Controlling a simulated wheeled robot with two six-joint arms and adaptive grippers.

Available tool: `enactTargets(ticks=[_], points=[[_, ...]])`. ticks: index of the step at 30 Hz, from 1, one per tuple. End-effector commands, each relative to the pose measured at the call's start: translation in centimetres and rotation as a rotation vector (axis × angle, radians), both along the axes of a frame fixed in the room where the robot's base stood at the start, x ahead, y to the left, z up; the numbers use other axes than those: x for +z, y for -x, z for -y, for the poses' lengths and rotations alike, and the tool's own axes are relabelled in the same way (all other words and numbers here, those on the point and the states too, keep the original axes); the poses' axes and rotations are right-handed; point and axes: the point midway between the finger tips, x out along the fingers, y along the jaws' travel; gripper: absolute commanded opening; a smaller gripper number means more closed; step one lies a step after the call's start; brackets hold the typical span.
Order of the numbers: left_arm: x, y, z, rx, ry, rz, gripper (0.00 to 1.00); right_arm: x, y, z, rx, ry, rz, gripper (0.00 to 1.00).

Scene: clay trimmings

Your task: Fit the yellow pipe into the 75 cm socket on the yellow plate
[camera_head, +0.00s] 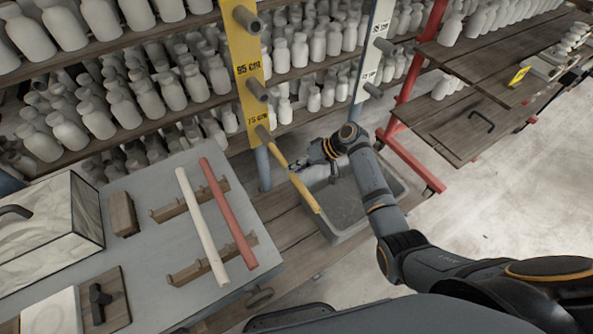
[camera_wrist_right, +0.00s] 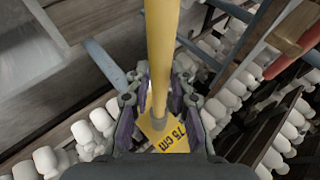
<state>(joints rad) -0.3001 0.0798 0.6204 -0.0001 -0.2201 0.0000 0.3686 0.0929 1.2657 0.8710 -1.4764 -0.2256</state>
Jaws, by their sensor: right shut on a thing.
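The yellow plate (camera_head: 243,55) hangs upright at the shelf front, with grey sockets and "95 cm" and "75 cm" labels. The yellow pipe (camera_head: 306,194) slants from the 75 cm socket (camera_head: 263,133) down toward the sink. My right gripper (camera_head: 298,166) is shut around the pipe's middle. In the right wrist view, the pipe (camera_wrist_right: 162,45) runs between the fingers (camera_wrist_right: 163,100), and its far end meets a grey collar (camera_wrist_right: 158,123) beside the 75 cm label (camera_wrist_right: 176,134). How deep the end sits in the socket cannot be told. My left gripper is out of view.
A grey sink (camera_head: 349,208) lies below the gripper. A white pipe (camera_head: 202,226) and a red pipe (camera_head: 228,213) rest on wooden racks on the grey table (camera_head: 150,265). A white plate (camera_head: 377,35) with sockets stands right of the yellow one. Shelves of bottles fill the back.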

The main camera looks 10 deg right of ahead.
Motion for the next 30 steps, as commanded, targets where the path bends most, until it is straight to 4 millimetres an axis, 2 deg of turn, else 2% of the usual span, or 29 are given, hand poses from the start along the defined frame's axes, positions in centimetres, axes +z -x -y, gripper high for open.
enactTargets(ticks=[30], points=[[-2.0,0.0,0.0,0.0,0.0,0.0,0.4,0.0,-2.5,-0.9,0.0,-0.001,0.002,0.0]])
